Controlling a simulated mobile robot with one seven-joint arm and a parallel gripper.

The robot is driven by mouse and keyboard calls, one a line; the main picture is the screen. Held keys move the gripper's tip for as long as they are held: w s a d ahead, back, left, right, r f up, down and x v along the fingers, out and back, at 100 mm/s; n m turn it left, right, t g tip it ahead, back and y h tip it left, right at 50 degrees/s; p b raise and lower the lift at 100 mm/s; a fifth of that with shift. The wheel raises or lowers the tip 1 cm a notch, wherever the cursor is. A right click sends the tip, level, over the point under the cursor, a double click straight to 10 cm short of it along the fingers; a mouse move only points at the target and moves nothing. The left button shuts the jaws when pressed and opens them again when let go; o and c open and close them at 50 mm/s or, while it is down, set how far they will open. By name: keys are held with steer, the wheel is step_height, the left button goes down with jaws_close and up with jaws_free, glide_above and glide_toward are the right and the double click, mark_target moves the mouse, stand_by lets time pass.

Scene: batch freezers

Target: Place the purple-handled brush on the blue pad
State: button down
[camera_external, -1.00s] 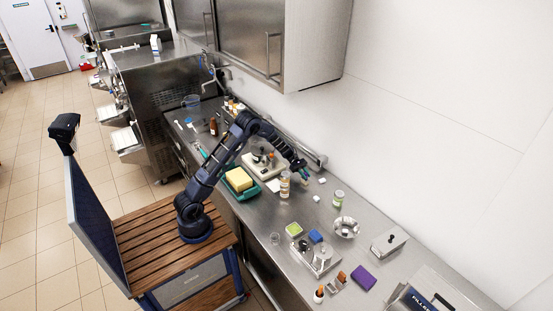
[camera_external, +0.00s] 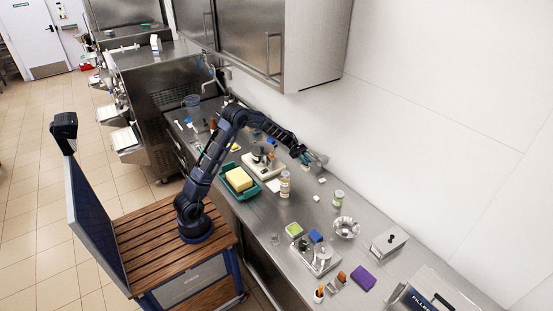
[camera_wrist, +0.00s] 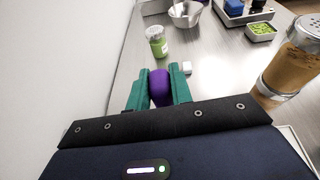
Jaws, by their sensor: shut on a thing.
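My gripper (camera_wrist: 158,92) is shut on a purple handle (camera_wrist: 160,86), which shows between its teal fingers in the wrist view. This fits the purple-handled brush; its brush head is hidden. In the external view my gripper (camera_external: 304,157) is above the far side of the steel counter, near the wall, and the brush is too small to make out there.
A purple block (camera_external: 362,277) lies near the front. A green tray (camera_external: 238,190) holds a yellow block. The wall runs close behind.

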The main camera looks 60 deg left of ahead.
steer(key=w+a+r+n+t+y, duration=0.1)
steer(key=w+a+r+n+t, duration=0.1)
steer(key=a, duration=0.4)
steer(key=w+a+r+n+t, duration=0.2)
steer(key=w+a+t, duration=0.1)
steer(key=a, duration=0.4)
step_height(320, 180, up, 10)
steer(key=n+t+y, duration=0.8)
steer(key=n, duration=0.1)
glide_above(272, 142)
steer(key=f, duration=1.9)
steer(key=shift+s+d, duration=0.15)
steer(key=shift+d, duration=0.2)
steer(key=shift+f, duration=0.1)
steer(key=c, duration=1.3)
jaws_free()
steer(key=shift+o, duration=0.2)
